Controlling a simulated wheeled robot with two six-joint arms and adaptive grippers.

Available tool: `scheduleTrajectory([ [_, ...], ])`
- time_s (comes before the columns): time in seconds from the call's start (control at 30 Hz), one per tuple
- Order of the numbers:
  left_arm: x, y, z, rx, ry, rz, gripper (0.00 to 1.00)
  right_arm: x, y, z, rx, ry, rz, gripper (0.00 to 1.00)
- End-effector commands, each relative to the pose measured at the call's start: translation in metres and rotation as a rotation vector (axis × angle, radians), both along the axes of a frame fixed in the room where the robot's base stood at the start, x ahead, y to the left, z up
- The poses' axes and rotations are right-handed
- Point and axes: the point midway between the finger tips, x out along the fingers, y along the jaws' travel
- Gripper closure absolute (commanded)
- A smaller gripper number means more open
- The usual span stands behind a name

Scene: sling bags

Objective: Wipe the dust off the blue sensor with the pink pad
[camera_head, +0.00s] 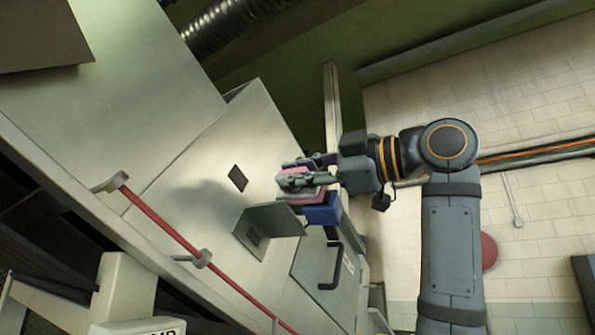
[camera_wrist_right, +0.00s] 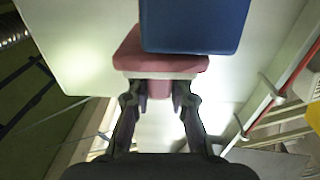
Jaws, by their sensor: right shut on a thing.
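The blue sensor (camera_head: 323,212) is a box next to a grey bracket (camera_head: 272,222) on the pale machine. It also fills the top middle of the right wrist view (camera_wrist_right: 195,25). My right gripper (camera_head: 298,180) is shut on the pink pad (camera_wrist_right: 135,55), gripping the stub on its back, as the right wrist view shows (camera_wrist_right: 160,95). No dust is discernible. My left gripper is out of view.
The bracket sticks out from the pale sloping panel (camera_head: 190,130). A red rail (camera_head: 165,228) runs along the panel's lower left edge. A dark handle (camera_head: 332,268) stands below the sensor. Open room lies right of the machine, before a tiled wall (camera_head: 540,190).

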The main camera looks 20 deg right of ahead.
Motion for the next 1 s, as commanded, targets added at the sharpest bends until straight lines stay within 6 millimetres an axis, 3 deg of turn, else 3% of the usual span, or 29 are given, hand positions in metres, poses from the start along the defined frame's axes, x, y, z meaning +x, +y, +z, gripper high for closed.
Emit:
scheduleTrajectory([
  [0.43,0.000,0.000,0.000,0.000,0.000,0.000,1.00,-0.031,0.034,0.026,-0.001,-0.004,0.004,1.00],
  [1.0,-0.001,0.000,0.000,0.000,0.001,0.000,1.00,-0.040,0.045,0.034,-0.001,-0.004,0.004,1.00],
])
